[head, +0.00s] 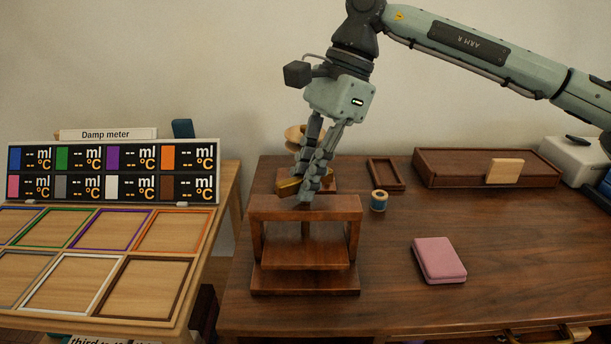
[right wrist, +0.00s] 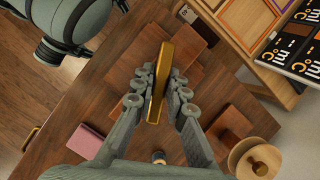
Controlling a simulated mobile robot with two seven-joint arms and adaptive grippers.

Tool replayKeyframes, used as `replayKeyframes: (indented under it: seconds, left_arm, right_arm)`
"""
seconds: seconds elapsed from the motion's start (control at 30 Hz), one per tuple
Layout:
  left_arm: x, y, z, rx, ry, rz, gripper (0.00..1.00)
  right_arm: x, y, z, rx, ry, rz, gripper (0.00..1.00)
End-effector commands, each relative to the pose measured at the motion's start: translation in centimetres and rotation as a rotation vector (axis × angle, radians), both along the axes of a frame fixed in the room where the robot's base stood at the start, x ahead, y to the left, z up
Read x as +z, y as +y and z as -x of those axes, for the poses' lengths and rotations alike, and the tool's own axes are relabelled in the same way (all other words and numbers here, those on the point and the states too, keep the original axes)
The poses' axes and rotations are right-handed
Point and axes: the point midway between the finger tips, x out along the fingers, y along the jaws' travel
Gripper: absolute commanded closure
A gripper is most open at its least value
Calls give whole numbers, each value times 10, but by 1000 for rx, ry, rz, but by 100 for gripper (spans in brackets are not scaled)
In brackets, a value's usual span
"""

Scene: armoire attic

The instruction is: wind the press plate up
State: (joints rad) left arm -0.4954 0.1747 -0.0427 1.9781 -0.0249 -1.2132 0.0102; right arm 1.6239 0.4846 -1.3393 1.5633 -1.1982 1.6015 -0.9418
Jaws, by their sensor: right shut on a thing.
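The wooden press (head: 355,205) stands upright at the left front of the brown desk, a top beam on side posts over a base. Its press plate (head: 305,255) shows inside the frame, below the top beam and low near the base; I cannot tell the exact gap. A screw comes down from the beam to the plate. A brass handle bar (head: 289,187) sits above the beam. My right gripper (head: 310,188) is over the press, shut on this bar. In the right wrist view the bar (right wrist: 160,75) lies between the fingers, over the press top (right wrist: 190,47). My left gripper is not seen.
A pink box (head: 439,260) and a blue thread spool (head: 379,200) lie right of the press. A small open frame (head: 386,160) and a long wooden tray (head: 450,180) are behind. The Damp meter board (head: 112,172) and coloured squares fill the left table.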

Motion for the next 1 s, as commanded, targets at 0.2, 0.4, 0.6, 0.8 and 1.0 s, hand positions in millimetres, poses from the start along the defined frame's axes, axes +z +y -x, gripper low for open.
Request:
replayKeyframes:
  seconds: [0.2,0.4,0.6,0.8,1.0]
  left_arm:
    - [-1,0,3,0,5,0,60]
    - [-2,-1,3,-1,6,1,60]
    - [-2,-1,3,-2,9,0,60]
    - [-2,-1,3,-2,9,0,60]
    - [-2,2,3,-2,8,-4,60]
  right_arm:
    - [0,0,0,17,0,0,100]
    - [0,0,0,16,0,0,100]
    - [0,0,0,16,0,0,71]
    - [0,0,0,15,0,0,66]
    - [4,-1,-1,14,-1,-1,66]
